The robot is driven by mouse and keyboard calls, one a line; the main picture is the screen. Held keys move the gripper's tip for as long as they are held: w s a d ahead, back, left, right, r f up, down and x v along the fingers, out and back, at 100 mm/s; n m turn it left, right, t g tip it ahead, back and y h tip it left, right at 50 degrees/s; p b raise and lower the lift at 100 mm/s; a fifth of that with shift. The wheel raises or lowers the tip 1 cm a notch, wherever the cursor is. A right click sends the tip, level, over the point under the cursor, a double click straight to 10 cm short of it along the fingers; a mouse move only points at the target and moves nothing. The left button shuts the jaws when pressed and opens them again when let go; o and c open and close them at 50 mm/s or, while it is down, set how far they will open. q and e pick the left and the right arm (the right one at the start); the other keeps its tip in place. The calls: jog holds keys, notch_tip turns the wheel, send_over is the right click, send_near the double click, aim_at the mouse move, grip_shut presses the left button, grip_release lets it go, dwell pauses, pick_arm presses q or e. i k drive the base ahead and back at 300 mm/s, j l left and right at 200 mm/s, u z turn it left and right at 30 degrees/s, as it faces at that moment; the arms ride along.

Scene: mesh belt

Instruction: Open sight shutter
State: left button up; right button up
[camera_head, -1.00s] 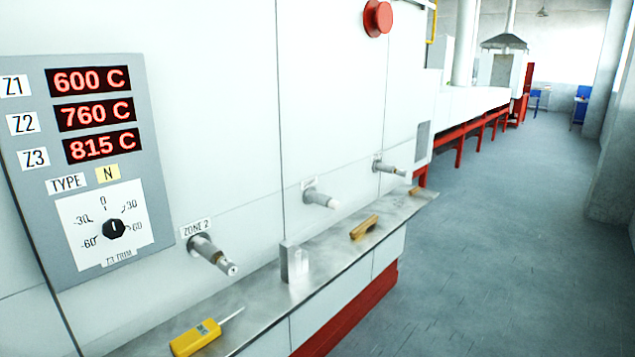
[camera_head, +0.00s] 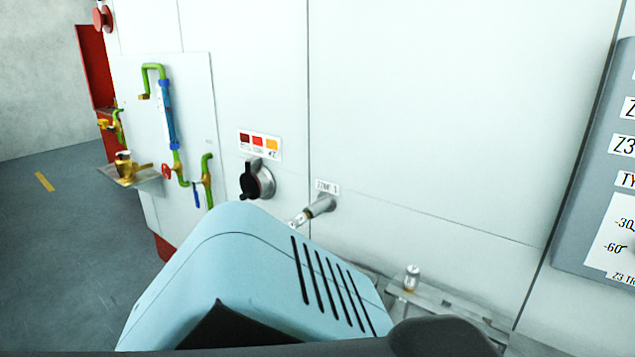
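The round metal sight fitting (camera_head: 265,181) sits on the white furnace wall, under a small sign with dark red, red and orange patches (camera_head: 259,145). A black handle (camera_head: 249,180) is on its left front side and covers part of it. I cannot tell from this view whether a sight hole is uncovered. Neither of my grippers is in view, and nothing touches the fitting.
A metal probe (camera_head: 314,211) under a zone label sticks out to the right of the fitting. A steel ledge (camera_head: 440,301) holds a small metal cylinder (camera_head: 412,277). Green and blue pipework (camera_head: 168,115) is at left. A light blue slotted casing close to me hides the lower middle. Floor (camera_head: 60,240) is clear at left.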

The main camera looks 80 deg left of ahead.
aim_at(249, 185)
jog(key=u, duration=3.05)
